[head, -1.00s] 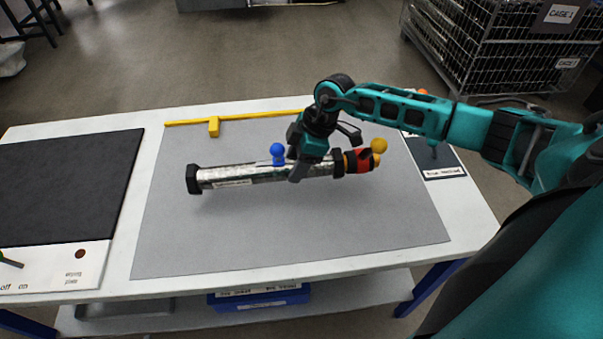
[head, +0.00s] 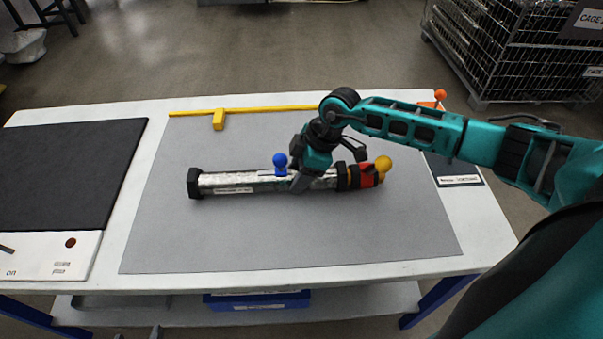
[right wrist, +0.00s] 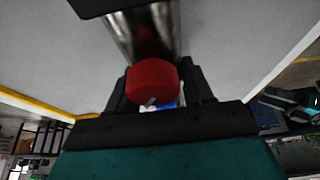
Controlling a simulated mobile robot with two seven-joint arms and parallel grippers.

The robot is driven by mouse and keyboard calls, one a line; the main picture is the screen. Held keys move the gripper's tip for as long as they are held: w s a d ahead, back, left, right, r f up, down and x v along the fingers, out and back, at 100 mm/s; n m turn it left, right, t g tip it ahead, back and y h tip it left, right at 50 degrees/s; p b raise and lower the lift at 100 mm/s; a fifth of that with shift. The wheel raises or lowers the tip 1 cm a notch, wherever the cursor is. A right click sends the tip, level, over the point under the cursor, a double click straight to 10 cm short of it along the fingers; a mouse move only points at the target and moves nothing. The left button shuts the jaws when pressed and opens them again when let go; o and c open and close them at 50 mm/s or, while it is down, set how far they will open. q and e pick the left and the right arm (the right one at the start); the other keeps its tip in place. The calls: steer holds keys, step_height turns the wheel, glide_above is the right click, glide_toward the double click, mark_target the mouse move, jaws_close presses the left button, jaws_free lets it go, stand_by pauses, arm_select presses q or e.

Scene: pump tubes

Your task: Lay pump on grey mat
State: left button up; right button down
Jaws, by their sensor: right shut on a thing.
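The pump (head: 238,183) is a silver tube with a black cap at the left, a blue ball knob and a red and yellow right end. It lies level over the middle of the grey mat (head: 290,238), on it or very close above; I cannot tell which. My right gripper (head: 300,186) is shut on the pump right of the blue knob. In the right wrist view, a red round part (right wrist: 152,82) sits between the fingers, with the silver tube (right wrist: 145,32) beyond. My left gripper is not in view.
A yellow bar (head: 255,110) with a yellow block runs along the mat's back edge. A black panel (head: 65,175) lies on the left of the white table (head: 480,225). A wire cage (head: 500,50) stands behind at the right. The mat's front part is clear.

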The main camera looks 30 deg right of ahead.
steer(key=shift+s+f, duration=0.1)
steer(key=shift+f, duration=0.05)
steer(key=c, duration=0.8)
jaws_free()
steer(key=shift+s+f, duration=0.15)
steer(key=shift+f, duration=0.05)
steer(key=o, duration=0.4)
steer(key=shift+r, duration=0.1)
steer(key=shift+o, duration=0.2)
steer(key=shift+r, duration=0.1)
steer(key=p+v, duration=0.1)
steer(key=v, duration=1.1)
steer(key=shift+a, duration=0.1)
